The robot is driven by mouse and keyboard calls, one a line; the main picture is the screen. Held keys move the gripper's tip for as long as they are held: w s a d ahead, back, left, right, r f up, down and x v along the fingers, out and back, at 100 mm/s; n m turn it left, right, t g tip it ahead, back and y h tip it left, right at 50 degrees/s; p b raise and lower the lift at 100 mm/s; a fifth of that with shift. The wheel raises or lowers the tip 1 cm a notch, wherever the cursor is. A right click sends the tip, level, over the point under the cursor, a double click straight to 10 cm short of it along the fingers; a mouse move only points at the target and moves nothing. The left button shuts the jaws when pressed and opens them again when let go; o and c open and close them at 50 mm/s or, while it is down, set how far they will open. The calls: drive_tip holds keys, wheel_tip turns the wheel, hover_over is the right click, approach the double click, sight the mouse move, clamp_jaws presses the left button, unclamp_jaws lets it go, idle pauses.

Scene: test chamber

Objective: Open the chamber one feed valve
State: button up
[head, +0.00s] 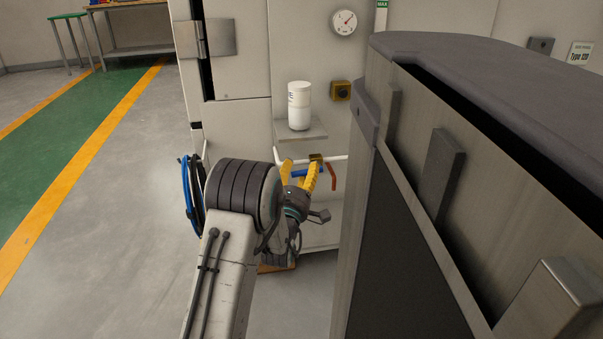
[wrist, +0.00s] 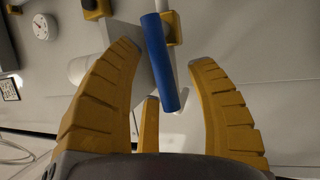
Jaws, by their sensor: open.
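A blue lever handle (head: 299,174) shows on the white pipe (head: 340,157) low on the wall unit, partly hidden by my fingers. A brass-coloured fitting (head: 316,157) sits above it, and an orange-red lever (head: 333,175) hangs just to its right. My gripper (head: 299,169) has its yellow fingers spread at the blue handle. In the wrist view, the blue handle (wrist: 161,62) runs lengthwise through the gap between the open fingers of my gripper (wrist: 164,57). Clear space shows on both sides of it. No label naming the valve is readable.
A white bottle (head: 299,112) stands on a small shelf (head: 303,133) above the pipe. A large grey cabinet (head: 415,250) closes off the right. Blue hose (head: 189,192) hangs left; the left floor is clear.

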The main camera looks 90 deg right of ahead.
idle(0.3)
clamp_jaws()
idle(0.4)
